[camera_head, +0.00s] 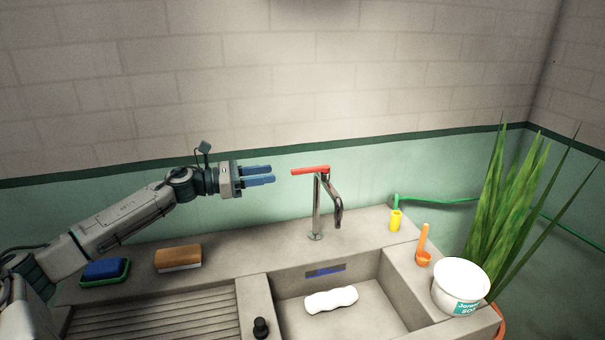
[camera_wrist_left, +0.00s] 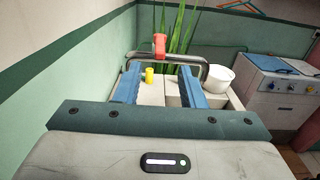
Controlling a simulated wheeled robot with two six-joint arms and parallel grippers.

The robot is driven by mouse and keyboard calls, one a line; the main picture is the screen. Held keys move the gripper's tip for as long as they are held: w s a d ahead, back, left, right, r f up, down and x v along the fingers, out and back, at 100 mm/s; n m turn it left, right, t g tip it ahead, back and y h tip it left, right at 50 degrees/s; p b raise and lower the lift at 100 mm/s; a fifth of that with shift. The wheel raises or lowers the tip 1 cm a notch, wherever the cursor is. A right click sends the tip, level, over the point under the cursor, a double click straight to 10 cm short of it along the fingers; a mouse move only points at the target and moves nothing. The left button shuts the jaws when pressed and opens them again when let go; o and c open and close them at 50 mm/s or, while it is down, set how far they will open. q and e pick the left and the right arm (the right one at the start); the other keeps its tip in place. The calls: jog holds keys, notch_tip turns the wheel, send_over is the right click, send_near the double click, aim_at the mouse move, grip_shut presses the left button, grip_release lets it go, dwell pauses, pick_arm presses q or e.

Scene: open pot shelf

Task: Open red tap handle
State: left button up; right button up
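The red tap handle (camera_head: 310,170) sits on top of the chrome tap (camera_head: 317,210) behind the sink basin, its lever pointing left. My left gripper (camera_head: 272,174) is open, with its blue fingers level and pointing right at the handle, a short gap from its left end. In the left wrist view the red handle (camera_wrist_left: 160,44) shows end-on beyond and between the two blue fingers (camera_wrist_left: 160,85), with the curved spout around it. Nothing is between the fingers. My right gripper is not in either view.
A white cloth-like item (camera_head: 331,299) lies in the sink basin (camera_head: 380,306). A yellow cup (camera_head: 395,220), an orange scoop (camera_head: 423,247) and a white tub (camera_head: 460,286) stand to the right. Space around the handle is clear.

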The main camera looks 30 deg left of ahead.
aim_at(303, 169)
pick_arm(q)
jog(key=p+x, duration=0.2)
jog(key=x, duration=0.2)
jog(key=p+x, duration=0.3)
jog(key=x, duration=0.2)
jog(key=shift+r, duration=0.25)
jog(key=shift+w+d+f+p, duration=0.2)
jog(key=shift+w+d+p, duration=0.1)
jog(key=shift+w+d, duration=0.25)
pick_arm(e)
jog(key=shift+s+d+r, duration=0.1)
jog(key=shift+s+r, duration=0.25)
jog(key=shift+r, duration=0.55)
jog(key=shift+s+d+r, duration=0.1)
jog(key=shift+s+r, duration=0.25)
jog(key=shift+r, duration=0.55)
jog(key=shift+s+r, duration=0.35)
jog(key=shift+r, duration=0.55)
pick_arm(q)
grip_shut()
